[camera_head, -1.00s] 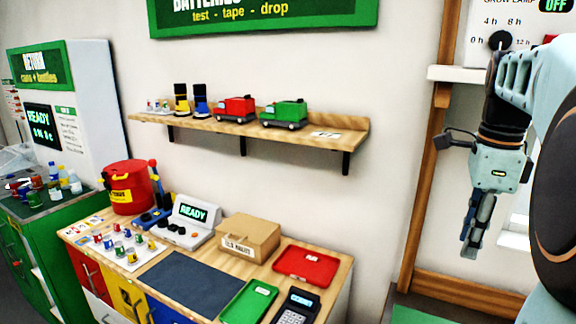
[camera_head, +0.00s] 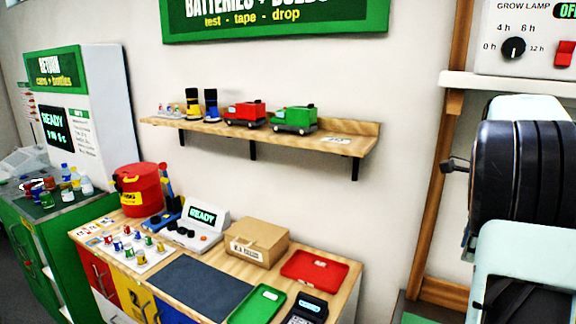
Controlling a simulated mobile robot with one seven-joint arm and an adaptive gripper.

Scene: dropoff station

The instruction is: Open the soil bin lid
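No bin labelled as soil and no soil bin lid can be made out in the head view. A red lidded bucket (camera_head: 138,190) with a yellow label stands at the back left of the wooden counter (camera_head: 352,272); its label is too small to read. My arm fills the right edge of the picture, in front of the wall and the wooden post. My gripper is not visible now; the arm's own links or the picture edge hide it.
The counter holds a cardboard box (camera_head: 257,242), a red tray (camera_head: 315,267), a green tray (camera_head: 257,306) and a dark mat (camera_head: 200,288). A wall shelf (camera_head: 345,142) carries toy trucks. A grow lamp panel (camera_head: 520,38) is at the upper right. A green cabinet (camera_head: 30,250) stands left.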

